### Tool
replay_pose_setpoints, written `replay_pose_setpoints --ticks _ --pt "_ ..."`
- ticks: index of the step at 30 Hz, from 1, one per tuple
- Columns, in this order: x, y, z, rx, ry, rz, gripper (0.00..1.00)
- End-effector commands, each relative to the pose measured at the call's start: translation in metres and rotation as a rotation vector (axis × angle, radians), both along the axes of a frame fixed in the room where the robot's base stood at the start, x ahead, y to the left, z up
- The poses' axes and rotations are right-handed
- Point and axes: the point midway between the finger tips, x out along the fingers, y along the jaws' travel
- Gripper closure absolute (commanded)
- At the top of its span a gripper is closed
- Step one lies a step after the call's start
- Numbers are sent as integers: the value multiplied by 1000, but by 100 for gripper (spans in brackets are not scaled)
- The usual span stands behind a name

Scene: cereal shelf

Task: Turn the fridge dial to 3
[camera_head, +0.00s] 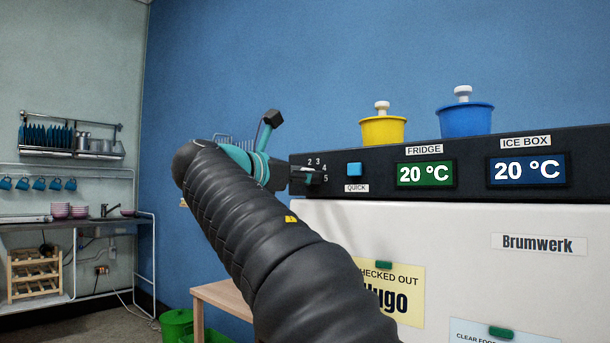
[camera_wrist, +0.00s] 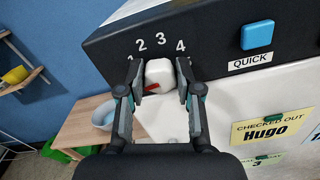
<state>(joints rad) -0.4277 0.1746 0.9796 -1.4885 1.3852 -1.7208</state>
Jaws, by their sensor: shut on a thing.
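The dial (camera_wrist: 161,74) is a white knob with a red mark on the black control panel (camera_head: 388,157) of the white fridge. In the wrist view it sits below the printed numbers, of which 2, 3 and 4 read clearly and 1 is partly covered. The red mark is on the knob's lower left part; which number it points to I cannot tell. My gripper (camera_wrist: 160,80) is shut on the dial, one finger on each side. In the head view my gripper (camera_head: 304,177) is at the panel's left end and hides the knob; 2 to 5 show around it.
A blue QUICK button (camera_head: 354,169) is right of the dial, beside green FRIDGE (camera_head: 425,174) and blue ICE BOX (camera_head: 527,169) displays, both at 20 °C. Yellow (camera_head: 382,130) and blue (camera_head: 465,120) pots stand on top. A wooden table (camera_wrist: 90,125) with a bowl is below left.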

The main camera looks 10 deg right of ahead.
Motion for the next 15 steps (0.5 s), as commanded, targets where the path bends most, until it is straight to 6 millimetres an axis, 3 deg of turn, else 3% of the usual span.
replay_pose_setpoints --ticks 15 --pt "-1 7 1 133 -182 0 100"
